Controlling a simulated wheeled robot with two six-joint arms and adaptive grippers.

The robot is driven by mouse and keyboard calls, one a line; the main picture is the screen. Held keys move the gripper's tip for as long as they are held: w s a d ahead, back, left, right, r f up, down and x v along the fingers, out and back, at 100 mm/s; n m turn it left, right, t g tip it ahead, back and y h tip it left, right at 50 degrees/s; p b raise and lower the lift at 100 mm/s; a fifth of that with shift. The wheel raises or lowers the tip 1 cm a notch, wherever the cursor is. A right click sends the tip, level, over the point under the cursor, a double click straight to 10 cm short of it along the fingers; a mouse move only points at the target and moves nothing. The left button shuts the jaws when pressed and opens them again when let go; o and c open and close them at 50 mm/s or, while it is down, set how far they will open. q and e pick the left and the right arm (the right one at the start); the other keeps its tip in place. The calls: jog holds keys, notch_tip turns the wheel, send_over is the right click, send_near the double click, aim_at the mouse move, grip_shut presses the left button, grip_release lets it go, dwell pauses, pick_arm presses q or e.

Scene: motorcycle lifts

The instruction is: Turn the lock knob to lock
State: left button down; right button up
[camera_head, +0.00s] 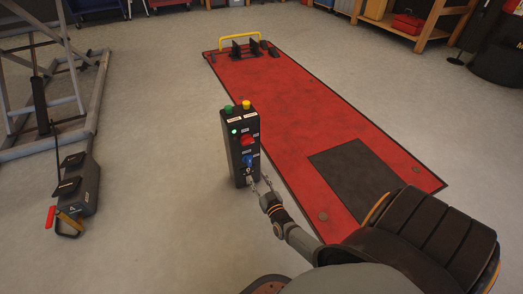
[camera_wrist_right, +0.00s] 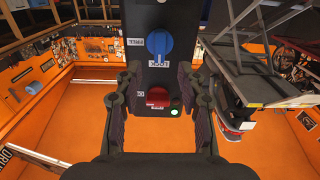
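The black control box (camera_head: 238,150) stands upright on the floor beside the red lift. A blue lock knob (camera_head: 249,160) is low on its front face, and it also shows in the right wrist view (camera_wrist_right: 158,42) between labels that read FREE and LOCK upside down. My right gripper (camera_head: 261,184) is open and empty in front of the lower part of the box. In the right wrist view its two fingers (camera_wrist_right: 158,80) stand apart, with the knob beyond their tips. My left gripper is not in view.
A red knob (camera_head: 248,139) sits above the blue one, with a green light (camera_wrist_right: 174,111) near it. Green and yellow buttons top the box. The red lift platform (camera_head: 290,110) lies to the right. A pedal unit (camera_head: 78,188) and grey frame are at left. Floor between is clear.

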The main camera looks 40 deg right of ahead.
jog(key=shift+v, duration=1.7)
